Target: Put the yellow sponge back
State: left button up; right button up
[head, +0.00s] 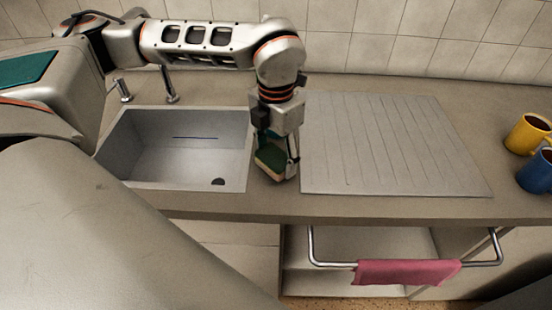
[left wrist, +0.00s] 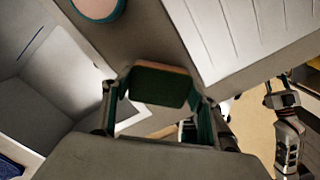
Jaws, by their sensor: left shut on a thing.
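My left gripper (head: 276,168) is shut on a sponge (head: 270,160) with a dark green face and a tan-yellow edge. It is over the counter strip between the sink and the ribbed drainboard. In the left wrist view the sponge (left wrist: 160,86) sits between the left gripper's fingers (left wrist: 158,98). I cannot tell whether it touches the counter. What seems to be my right gripper (left wrist: 284,98) shows at the right of the left wrist view; its jaws are unclear.
The sink (head: 175,180) lies left, the drainboard (head: 390,145) right. A pinkish round thing with a teal rim (left wrist: 98,8) is on the strip. Yellow (head: 527,134) and blue (head: 536,172) mugs stand far right. A pink towel (head: 408,272) hangs on the front rail (head: 330,263).

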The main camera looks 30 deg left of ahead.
aim_at(276, 156)
pick_arm(q)
jog(key=shift+f, duration=0.65)
jog(key=shift+f, duration=0.1)
jog(key=o, duration=1.2)
jog(key=shift+c, duration=0.2)
notch_tip(276, 156, up, 12)
